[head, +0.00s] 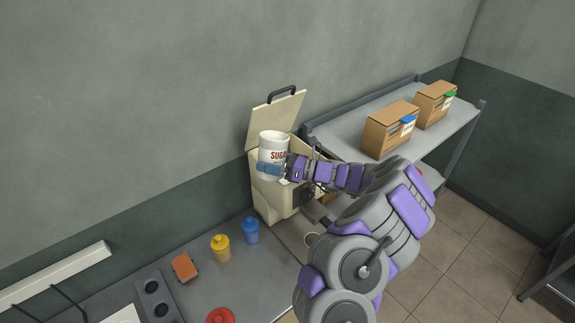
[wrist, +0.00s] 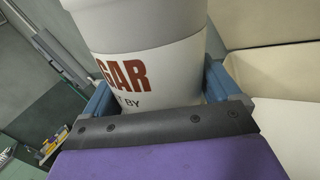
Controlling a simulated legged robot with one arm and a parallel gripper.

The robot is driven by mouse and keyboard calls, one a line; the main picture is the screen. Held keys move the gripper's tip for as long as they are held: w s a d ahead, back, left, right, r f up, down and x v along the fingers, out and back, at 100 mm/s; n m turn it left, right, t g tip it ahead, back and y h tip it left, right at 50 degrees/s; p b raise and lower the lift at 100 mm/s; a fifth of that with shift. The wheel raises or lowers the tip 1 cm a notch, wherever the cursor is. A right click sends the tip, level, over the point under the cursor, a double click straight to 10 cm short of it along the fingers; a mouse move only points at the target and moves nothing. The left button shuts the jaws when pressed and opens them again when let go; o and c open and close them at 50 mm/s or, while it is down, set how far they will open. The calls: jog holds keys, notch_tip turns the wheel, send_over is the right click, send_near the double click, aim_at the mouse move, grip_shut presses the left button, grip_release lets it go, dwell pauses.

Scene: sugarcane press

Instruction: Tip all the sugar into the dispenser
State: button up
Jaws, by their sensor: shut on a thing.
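A white sugar canister (head: 272,146) with red lettering is held by my gripper (head: 270,169) at the dispenser in the head view. My gripper's blue fingers are shut around the canister's lower part. The canister looks nearly upright, its wide end up; its contents cannot be seen. In the wrist view the canister (wrist: 150,50) sits between the two blue fingers (wrist: 158,95). The cream dispenser (head: 267,199) stands below and behind it, with its lid (head: 278,113) raised and a dark handle on top. The canister and my gripper hide the dispenser's opening.
A metal shelf (head: 347,132) at the right holds two cardboard boxes (head: 390,129), (head: 434,104). On the counter (head: 245,288) are a blue bottle (head: 251,230), a yellow bottle (head: 220,247), an orange sponge-like block (head: 184,267) and a red item (head: 220,315). The wall is close behind the dispenser.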

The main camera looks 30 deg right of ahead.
jog(key=shift+s+a+f+n+b, duration=0.2)
jog(key=shift+f+n+b, duration=0.1)
jog(key=shift+n+b, duration=0.4)
jog(key=n, duration=0.1)
jog(key=n+b, duration=0.1)
jog(key=shift+s+a+f+n+g, duration=0.1)
jog(key=shift+a+f+n+g, duration=0.1)
jog(key=shift+f+n+g, duration=0.1)
jog(key=shift+r, duration=0.1)
jog(key=shift+r, duration=0.1)
notch_tip(320, 180, up, 3)
jog(key=p, duration=0.2)
jog(key=shift+p, duration=0.35)
